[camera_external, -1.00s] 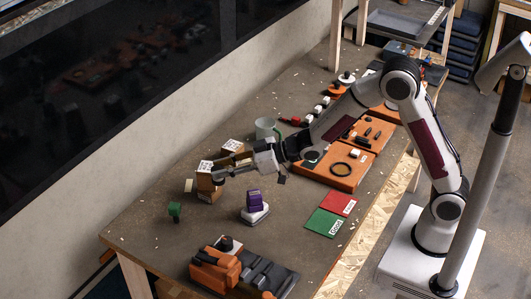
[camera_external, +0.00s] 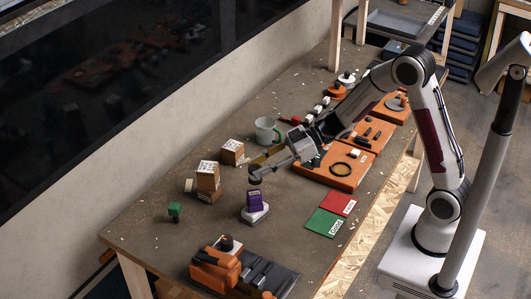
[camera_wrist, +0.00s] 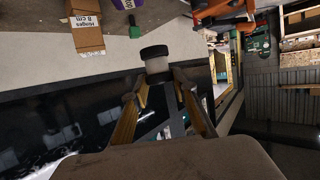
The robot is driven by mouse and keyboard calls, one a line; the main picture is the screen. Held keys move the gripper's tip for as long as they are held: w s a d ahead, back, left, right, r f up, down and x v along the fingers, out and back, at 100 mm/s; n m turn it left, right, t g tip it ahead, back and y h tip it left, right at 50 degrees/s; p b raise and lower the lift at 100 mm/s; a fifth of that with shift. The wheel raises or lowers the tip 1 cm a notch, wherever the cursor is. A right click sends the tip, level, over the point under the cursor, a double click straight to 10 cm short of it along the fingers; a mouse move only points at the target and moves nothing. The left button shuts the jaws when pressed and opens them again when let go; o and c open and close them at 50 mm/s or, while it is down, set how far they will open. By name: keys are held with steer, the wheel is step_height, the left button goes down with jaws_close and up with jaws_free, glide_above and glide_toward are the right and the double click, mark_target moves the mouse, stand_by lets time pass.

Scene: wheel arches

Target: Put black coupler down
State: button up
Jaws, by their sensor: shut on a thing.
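The black coupler (camera_wrist: 155,52) shows in the wrist view at the fingertips as a short cylinder with a black band and a paler grey part. My gripper (camera_wrist: 157,78) is shut on it. In the external view my gripper (camera_external: 254,171) is above the table, just above and behind the purple block on its white base. The coupler (camera_external: 254,181) is a small dark shape under the fingertips there, apart from the table as far as I can tell.
Cardboard boxes (camera_external: 208,178) stand left of my gripper, with another box (camera_external: 232,152) behind. Green (camera_external: 325,222) and red (camera_external: 339,203) sheets lie right, with bare table between.

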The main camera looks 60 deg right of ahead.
steer(key=s+d+f+n+g+y, duration=0.2)
steer(key=s+d+n+g, duration=0.15)
steer(key=s, duration=0.85)
steer(key=shift+s+d+f, duration=0.1)
steer(key=shift+d+f, duration=0.05)
steer(key=shift+f, duration=2.2)
steer(key=shift+f, duration=2.9)
steer(key=shift+f, duration=2.1)
steer(key=shift+f, duration=0.15)
